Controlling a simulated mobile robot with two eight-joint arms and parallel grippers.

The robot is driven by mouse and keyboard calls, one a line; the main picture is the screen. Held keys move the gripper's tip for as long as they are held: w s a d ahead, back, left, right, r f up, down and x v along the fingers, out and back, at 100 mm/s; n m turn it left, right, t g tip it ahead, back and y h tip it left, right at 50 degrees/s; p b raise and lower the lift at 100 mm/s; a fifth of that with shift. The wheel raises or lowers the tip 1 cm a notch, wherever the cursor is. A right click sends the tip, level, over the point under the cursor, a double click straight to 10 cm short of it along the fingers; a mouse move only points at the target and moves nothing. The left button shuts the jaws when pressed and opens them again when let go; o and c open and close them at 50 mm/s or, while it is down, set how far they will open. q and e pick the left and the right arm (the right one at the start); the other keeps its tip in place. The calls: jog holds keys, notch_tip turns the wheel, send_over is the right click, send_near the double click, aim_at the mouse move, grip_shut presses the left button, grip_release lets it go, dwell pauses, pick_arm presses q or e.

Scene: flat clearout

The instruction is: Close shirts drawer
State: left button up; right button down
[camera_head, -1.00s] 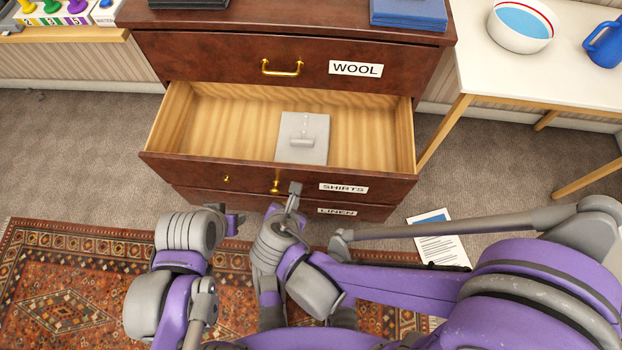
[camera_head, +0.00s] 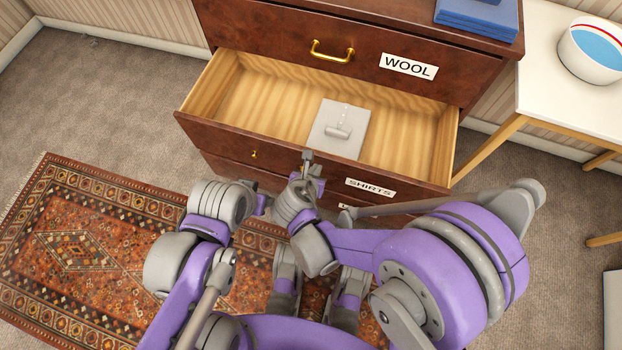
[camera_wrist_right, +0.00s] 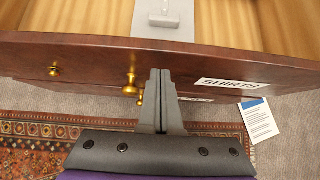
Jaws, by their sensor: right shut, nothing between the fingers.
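The shirts drawer (camera_head: 225,138) is open, its dark wood front standing out from the dresser; it also shows in the right wrist view (camera_wrist_right: 215,62). Its white SHIRTS label (camera_head: 370,187) is on the front's right part. My right gripper (camera_head: 307,158) is shut and empty at the drawer front. In the right wrist view the shut fingertips (camera_wrist_right: 160,74) are just right of the brass pull (camera_wrist_right: 130,84); whether they touch the front is unclear. A flat grey square with a raised bar (camera_head: 350,118) lies inside. My left gripper (camera_head: 262,204) is low at left, its jaws unclear.
The WOOL drawer (camera_head: 290,30) above is shut. A white table (camera_head: 570,100) with a bowl (camera_head: 598,48) stands at right. A patterned rug (camera_head: 90,250) covers the floor at left. A paper sheet (camera_wrist_right: 260,120) lies on the floor.

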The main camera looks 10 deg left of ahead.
jog(key=shift+w, duration=0.7)
